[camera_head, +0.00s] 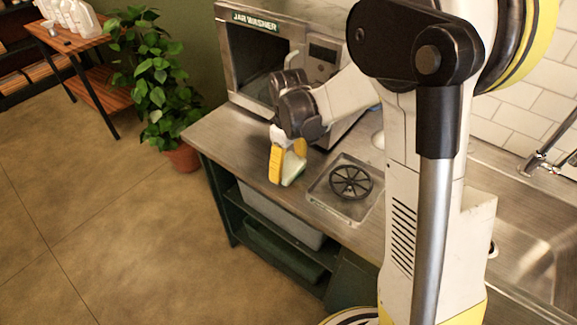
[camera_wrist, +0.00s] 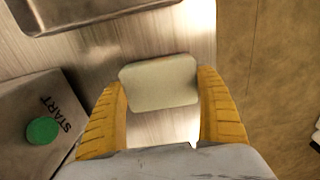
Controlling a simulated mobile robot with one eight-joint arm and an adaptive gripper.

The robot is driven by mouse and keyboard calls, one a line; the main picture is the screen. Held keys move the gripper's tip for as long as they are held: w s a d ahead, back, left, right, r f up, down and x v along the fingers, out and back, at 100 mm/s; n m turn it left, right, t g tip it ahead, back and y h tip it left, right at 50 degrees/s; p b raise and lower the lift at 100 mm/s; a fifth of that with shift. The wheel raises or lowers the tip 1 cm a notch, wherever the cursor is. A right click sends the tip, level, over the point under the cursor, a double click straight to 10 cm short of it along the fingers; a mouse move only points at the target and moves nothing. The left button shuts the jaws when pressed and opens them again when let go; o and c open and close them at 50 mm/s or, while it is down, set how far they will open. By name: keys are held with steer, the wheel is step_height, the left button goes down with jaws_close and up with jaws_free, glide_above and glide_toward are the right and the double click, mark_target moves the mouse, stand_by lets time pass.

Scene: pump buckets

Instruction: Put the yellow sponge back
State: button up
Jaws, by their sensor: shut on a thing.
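My gripper (camera_head: 286,174) has yellow fingers and is shut on a pale sponge (camera_head: 293,167). It holds the sponge over the steel counter (camera_head: 228,134), near the counter's front edge and in front of the jar washer. In the wrist view the sponge (camera_wrist: 160,82) is a pale, cream-grey block with rounded corners between the two yellow fingers (camera_wrist: 166,112). It looks more pale than yellow. The sponge's height above the counter is hard to tell.
The jar washer (camera_head: 275,40) stands behind, its green START button (camera_wrist: 42,130) near my gripper in the wrist view. A sunken tray with a black wheel (camera_head: 350,182) lies to the right. A sink (camera_head: 530,250) is further right. A potted plant (camera_head: 183,157) stands left of the counter.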

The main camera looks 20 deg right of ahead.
mark_target(289, 164)
steer(key=shift+f, duration=0.15)
steer(key=o, duration=1)
steer(key=shift+o, duration=0.2)
step_height(289, 164, up, 11)
steer(key=p, duration=0.4)
steer(key=s+r+m+t, duration=0.3)
steer(key=s+r, duration=0.1)
steer(key=s, duration=0.5)
steer(key=s+r+m+t, duration=0.3)
steer(key=s+r+t, duration=0.1)
steer(key=s, duration=0.4)
steer(key=shift+s+m, duration=0.4)
steer(key=shift+f+b, duration=0.95)
steer(key=shift+b, duration=0.05)
